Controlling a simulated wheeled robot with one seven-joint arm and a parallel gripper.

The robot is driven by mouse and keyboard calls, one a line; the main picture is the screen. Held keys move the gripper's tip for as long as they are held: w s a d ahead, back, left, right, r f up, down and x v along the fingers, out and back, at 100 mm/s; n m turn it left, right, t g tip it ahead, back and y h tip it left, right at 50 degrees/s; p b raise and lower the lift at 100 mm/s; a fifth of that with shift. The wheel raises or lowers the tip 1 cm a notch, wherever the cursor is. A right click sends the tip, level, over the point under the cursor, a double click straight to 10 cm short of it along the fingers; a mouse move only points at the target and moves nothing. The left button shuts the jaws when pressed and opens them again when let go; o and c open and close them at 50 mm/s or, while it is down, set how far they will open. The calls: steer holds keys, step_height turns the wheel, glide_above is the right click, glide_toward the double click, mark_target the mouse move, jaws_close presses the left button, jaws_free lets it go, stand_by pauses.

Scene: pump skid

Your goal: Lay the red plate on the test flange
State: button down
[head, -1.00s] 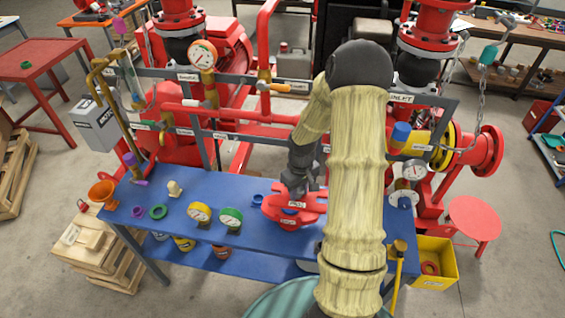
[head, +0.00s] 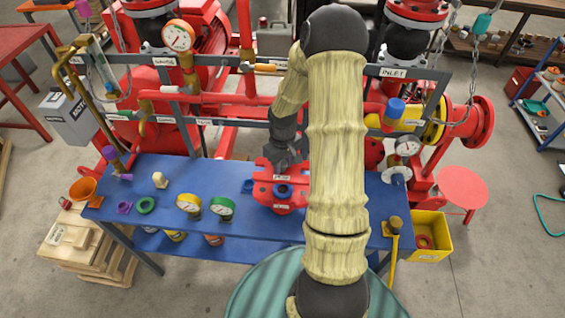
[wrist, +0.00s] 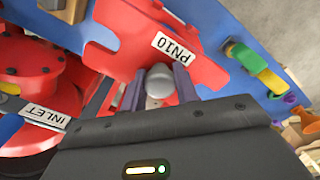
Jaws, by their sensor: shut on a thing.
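The red plate (wrist: 125,35), with notched edges and a PN10 label, shows large in the wrist view. My gripper (wrist: 158,88) is shut on a rounded grey knob at this plate, with one dark finger on each side. In the head view the red plate (head: 265,177) is over the blue bench, and my gripper (head: 282,163) is at its far side, partly hidden by my arm.
A pipe frame and red pump stand behind. A yellow bin (head: 430,236) is at the right.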

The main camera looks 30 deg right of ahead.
mark_target(283, 173)
steer(key=shift+f+b, duration=2.05)
steer(key=shift+f, duration=0.55)
steer(key=shift+f+b, duration=1.3)
steer(key=shift+f, duration=0.85)
stand_by(1.0)
steer(key=c, duration=1)
jaws_free()
steer(key=shift+s, duration=0.1)
step_height(283, 173, up, 18)
steer(key=shift+f+b, duration=0.25)
steer(key=shift+b, duration=0.9)
